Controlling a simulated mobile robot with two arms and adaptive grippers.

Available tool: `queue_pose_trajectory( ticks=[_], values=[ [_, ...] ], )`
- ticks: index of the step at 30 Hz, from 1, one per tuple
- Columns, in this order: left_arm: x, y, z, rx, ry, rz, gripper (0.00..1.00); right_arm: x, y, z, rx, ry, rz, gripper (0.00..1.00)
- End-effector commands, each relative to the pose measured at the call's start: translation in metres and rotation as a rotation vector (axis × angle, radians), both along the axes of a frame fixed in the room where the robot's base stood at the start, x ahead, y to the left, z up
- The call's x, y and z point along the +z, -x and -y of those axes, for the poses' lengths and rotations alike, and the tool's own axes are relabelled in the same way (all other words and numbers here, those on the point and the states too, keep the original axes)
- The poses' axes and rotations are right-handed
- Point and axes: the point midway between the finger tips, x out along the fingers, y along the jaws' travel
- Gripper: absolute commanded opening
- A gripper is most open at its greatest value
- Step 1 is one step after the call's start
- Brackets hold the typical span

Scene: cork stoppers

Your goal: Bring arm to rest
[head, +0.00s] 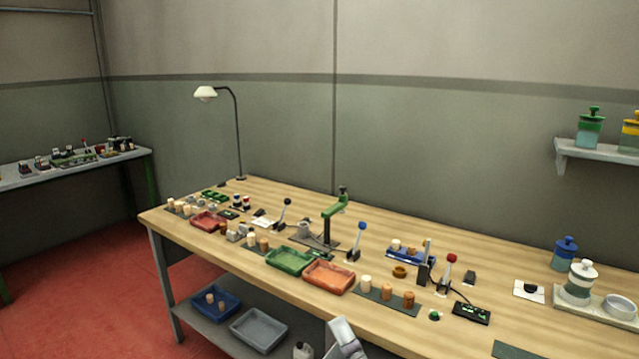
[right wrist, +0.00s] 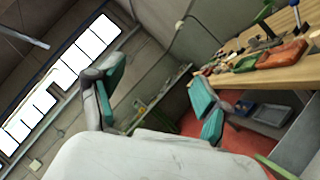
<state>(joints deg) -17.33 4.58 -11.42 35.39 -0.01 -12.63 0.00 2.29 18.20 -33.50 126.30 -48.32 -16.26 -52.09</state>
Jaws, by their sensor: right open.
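My right gripper (head: 346,338) shows at the bottom edge of the head view, in front of the workbench's front edge, and only part of it is seen. In the right wrist view its two teal-padded fingers (right wrist: 158,88) stand wide apart with nothing between them. It is open and empty, apart from the bench. My left gripper is not in view. Several cork stoppers (head: 387,291) stand on a dark mat (head: 372,297) near the bench's front edge in the head view.
The wooden workbench (head: 480,268) holds a green tray (head: 289,261), an orange tray (head: 329,276), levers and a green press (head: 334,212). A blue bin (head: 215,303) and a grey bin (head: 259,329) sit on its lower shelf. Red floor (head: 110,290) is clear at left.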

Motion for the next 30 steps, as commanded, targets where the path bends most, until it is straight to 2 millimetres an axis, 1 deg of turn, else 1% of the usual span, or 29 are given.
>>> queue_pose_trajectory(
  ticks=[1,2,3,5,6,8,9,10,12,16,21,25,26,27,29,30],
  values=[
    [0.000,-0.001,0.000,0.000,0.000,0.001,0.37,-0.025,-0.005,0.031,-0.076,-0.169,-0.188,0.77],
    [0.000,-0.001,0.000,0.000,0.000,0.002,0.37,-0.041,-0.007,0.048,-0.122,-0.267,-0.293,0.77],
    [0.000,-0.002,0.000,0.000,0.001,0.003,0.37,-0.064,-0.005,0.069,-0.184,-0.393,-0.427,0.77],
    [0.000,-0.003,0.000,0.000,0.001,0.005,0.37,-0.099,0.004,0.096,-0.280,-0.573,-0.614,0.77],
    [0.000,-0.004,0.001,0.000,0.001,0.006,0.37,-0.124,0.014,0.112,-0.348,-0.686,-0.730,0.77],
    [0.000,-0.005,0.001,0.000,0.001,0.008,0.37,-0.157,0.034,0.130,-0.446,-0.840,-0.886,0.77],
    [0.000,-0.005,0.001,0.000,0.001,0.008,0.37,-0.176,0.049,0.138,-0.507,-0.928,-0.975,0.77],
    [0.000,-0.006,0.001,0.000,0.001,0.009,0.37,-0.189,0.060,0.144,-0.552,-0.988,-1.034,0.77],
    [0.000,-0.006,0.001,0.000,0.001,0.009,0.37,-0.212,0.085,0.153,-0.645,-1.101,-1.148,0.77],
    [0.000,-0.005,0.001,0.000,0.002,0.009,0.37,-0.243,0.128,0.162,-0.800,-1.262,-1.310,0.77],
    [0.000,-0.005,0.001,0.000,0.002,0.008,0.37,-0.268,0.181,0.166,-0.985,-1.415,-1.471,0.77],
    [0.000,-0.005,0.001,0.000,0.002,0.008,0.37,-0.279,0.220,0.167,-1.123,-1.506,-1.570,0.77],
    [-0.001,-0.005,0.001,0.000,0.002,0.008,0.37,-0.284,0.225,0.166,-1.149,-1.519,-1.587,0.77],
    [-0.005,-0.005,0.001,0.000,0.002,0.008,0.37,-0.302,0.218,0.166,-1.145,-1.510,-1.585,0.77],
    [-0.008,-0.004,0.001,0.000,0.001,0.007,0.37,-0.321,0.214,0.165,-1.150,-1.505,-1.589,0.77],
    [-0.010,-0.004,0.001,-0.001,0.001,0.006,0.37,-0.334,0.211,0.165,-1.152,-1.502,-1.591,0.77]
  ],
)
